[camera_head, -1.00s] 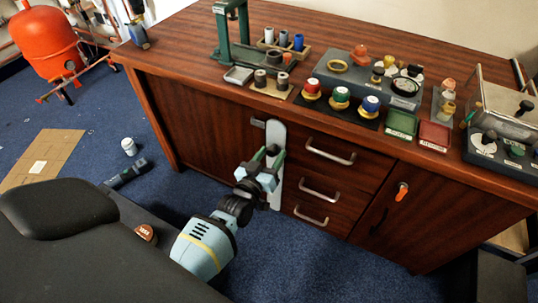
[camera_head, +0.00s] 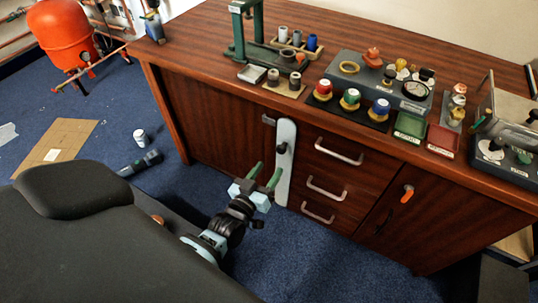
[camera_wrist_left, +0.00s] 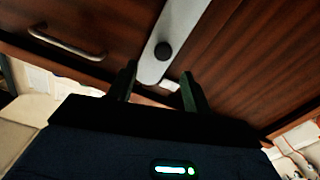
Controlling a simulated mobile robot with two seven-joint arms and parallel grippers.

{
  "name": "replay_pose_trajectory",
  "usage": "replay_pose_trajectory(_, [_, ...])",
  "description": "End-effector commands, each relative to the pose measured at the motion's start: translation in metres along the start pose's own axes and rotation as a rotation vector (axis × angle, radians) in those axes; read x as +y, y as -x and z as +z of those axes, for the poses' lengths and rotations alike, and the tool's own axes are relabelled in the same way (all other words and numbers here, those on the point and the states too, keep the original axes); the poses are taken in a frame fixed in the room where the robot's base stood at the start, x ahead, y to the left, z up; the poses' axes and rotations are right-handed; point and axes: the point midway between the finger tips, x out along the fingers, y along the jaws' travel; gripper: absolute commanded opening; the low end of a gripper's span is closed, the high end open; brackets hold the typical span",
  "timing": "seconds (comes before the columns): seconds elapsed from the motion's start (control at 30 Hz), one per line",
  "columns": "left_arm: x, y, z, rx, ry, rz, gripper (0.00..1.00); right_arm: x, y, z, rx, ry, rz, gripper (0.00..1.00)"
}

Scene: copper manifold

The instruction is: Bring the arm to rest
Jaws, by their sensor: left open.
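My left gripper (camera_head: 264,177) is open and empty in the head view, in front of the wooden cabinet's drawers and low above the blue floor. Its two green fingers also show in the left wrist view (camera_wrist_left: 158,88), apart, with nothing between them. Just beyond the fingers is a pale grey upright plate with a black knob (camera_head: 284,165) on the cabinet front. The plate and knob also show in the left wrist view (camera_wrist_left: 162,50). The fingers appear clear of the knob. My right gripper is not in view.
The wooden cabinet (camera_head: 215,120) has drawer handles (camera_head: 338,152) and an orange-handled door key (camera_head: 407,193). Its top holds a green press (camera_head: 240,40), coloured knobs and trays. A cardboard sheet (camera_head: 60,145), a white can (camera_head: 140,137) and a torch-like tool lie on the floor at left.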

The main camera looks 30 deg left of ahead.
Motion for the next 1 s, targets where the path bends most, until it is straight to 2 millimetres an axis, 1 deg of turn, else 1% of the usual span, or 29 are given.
replay_pose_trajectory(0.43, [0.0, 0.0, 0.001, -0.002, -0.001, 0.0, 0.5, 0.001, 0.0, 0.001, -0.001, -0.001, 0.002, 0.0])
replay_pose_trajectory(0.5, [-0.001, 0.005, 0.004, -0.016, -0.005, 0.0, 0.5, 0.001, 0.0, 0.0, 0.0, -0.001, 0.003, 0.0])
replay_pose_trajectory(0.57, [-0.002, 0.015, 0.011, -0.042, -0.015, 0.001, 0.5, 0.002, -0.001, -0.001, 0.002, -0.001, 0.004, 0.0])
replay_pose_trajectory(0.67, [-0.005, 0.043, 0.029, -0.118, -0.043, 0.007, 0.5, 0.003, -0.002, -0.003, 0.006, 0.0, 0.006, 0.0])
replay_pose_trajectory(0.77, [-0.007, 0.084, 0.051, -0.224, -0.081, 0.015, 0.5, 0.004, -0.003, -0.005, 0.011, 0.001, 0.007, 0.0])
replay_pose_trajectory(0.8, [-0.008, 0.101, 0.059, -0.269, -0.095, 0.019, 0.5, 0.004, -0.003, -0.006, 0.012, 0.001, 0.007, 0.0])
replay_pose_trajectory(0.87, [-0.009, 0.127, 0.07, -0.336, -0.118, 0.025, 0.5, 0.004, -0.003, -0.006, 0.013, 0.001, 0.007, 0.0])
replay_pose_trajectory(0.9, [-0.009, 0.145, 0.077, -0.38, -0.133, 0.03, 0.5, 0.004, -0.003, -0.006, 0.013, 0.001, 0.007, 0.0])
replay_pose_trajectory(0.97, [-0.009, 0.172, 0.085, -0.447, -0.153, 0.037, 0.5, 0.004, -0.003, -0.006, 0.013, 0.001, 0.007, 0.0])
replay_pose_trajectory(1.0, [-0.009, 0.19, 0.09, -0.492, -0.167, 0.042, 0.5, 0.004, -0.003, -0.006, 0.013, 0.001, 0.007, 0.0])
